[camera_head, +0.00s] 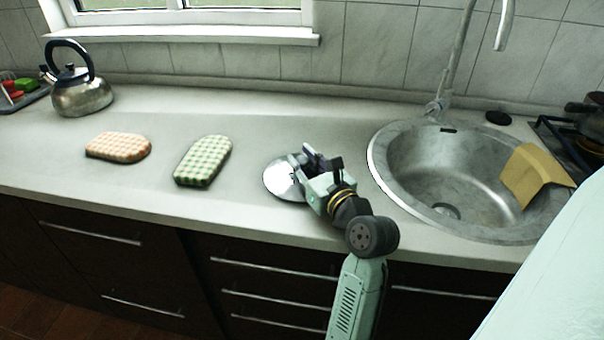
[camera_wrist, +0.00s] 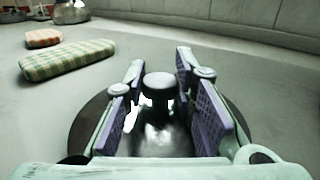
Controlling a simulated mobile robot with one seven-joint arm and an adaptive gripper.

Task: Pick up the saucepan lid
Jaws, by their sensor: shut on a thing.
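The saucepan lid (camera_head: 279,178) is a round, shiny metal disc on the counter, left of the sink. In the wrist view its dark rim (camera_wrist: 88,125) shows on both sides of my gripper, and its dark knob (camera_wrist: 159,88) stands between the fingers. My gripper (camera_head: 318,160) reaches over the lid from the right and covers part of it in the head view. In the wrist view the purple finger pads of my gripper (camera_wrist: 163,105) are shut on the knob. I cannot tell whether the lid touches the counter.
A green checked sponge-like pad (camera_head: 204,160) and an orange checked one (camera_head: 118,147) lie to the left. A metal kettle (camera_head: 80,92) stands at the far left. The round sink (camera_head: 400,190), with a yellow cloth (camera_head: 533,176) over its edge, is close on the right.

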